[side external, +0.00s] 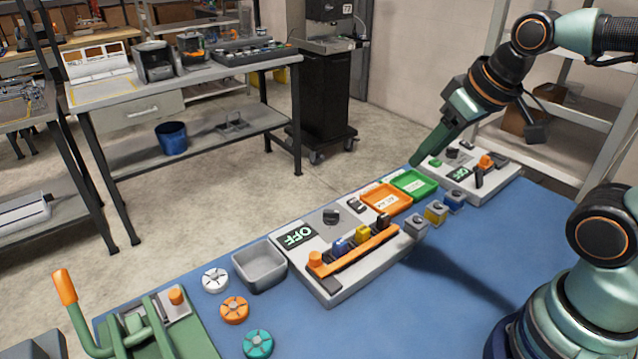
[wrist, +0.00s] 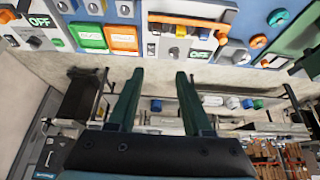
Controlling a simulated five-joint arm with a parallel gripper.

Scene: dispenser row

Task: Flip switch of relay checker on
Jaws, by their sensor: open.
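Two grey boxes with displays reading OFF stand on the blue table, and I cannot tell for sure which is the relay checker. The far box (side external: 505,183) has a black knob (side external: 452,153), a dark upright lever (side external: 479,178) and an orange part; its display also shows in the wrist view (wrist: 36,42). The larger middle box (side external: 340,292) has a black knob (side external: 331,217), an orange bar and several coloured blocks; its display shows in the wrist view (wrist: 199,55). My gripper (side external: 416,160) is open and empty, above the table's far edge by the green tray. The wrist view shows both fingers (wrist: 158,73) apart.
A green tray (side external: 434,186) and an orange tray (side external: 367,193) lie between the boxes. A grey bin (side external: 278,284), round discs (side external: 234,310) and a green lever device (side external: 190,335) are at the left.

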